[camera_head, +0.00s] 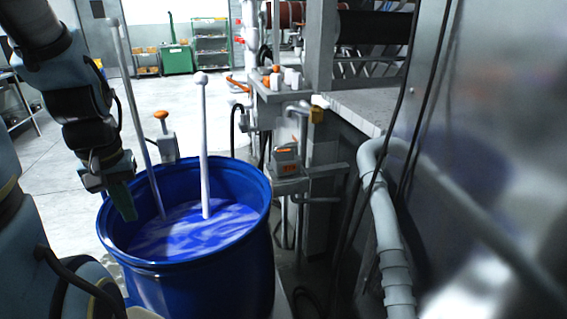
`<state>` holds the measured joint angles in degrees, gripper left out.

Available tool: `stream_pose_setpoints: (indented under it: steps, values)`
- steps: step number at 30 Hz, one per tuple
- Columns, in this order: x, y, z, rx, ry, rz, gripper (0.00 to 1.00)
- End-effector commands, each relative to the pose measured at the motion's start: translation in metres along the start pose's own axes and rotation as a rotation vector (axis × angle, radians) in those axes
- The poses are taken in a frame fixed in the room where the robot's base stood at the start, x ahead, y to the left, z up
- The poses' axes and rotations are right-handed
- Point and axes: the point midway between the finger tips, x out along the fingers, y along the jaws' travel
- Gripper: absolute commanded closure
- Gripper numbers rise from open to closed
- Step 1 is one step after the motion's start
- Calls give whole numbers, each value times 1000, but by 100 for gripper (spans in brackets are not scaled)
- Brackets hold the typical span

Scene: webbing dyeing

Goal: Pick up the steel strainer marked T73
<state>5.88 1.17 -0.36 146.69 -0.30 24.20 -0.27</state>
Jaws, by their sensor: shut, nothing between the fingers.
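I see no steel strainer and no T73 mark in this view. My gripper (123,202) hangs from my arm at the left with its green fingers pointing down. It is shut and empty, in front of the left rim of an open blue drum (215,290) in the picture. The drum holds blue liquid with pale streaks (187,236). A thin grey rod (137,110) leans out of the liquid. A white rod with a round knob (204,140) stands nearly upright in it. The lower ends of both rods are hidden.
Valves and pipework (287,160) stand close to the right of the drum. A thick grey pipe (385,225) and a shiny metal panel (490,170) fill the right side. Open pale floor (60,160) lies behind my arm, with a green cabinet (176,58) far back.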

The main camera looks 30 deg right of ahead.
Motion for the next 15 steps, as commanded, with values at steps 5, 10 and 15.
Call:
stream_pose_setpoints:
  steps: [5, 10, 15]
  values:
    - [0, 0, 0, 0, 0, 0, 100]
    - [0, 0, 0, 0, 0, 0, 100]
    - [7, 3, -6, 13, -1, 3, 83]
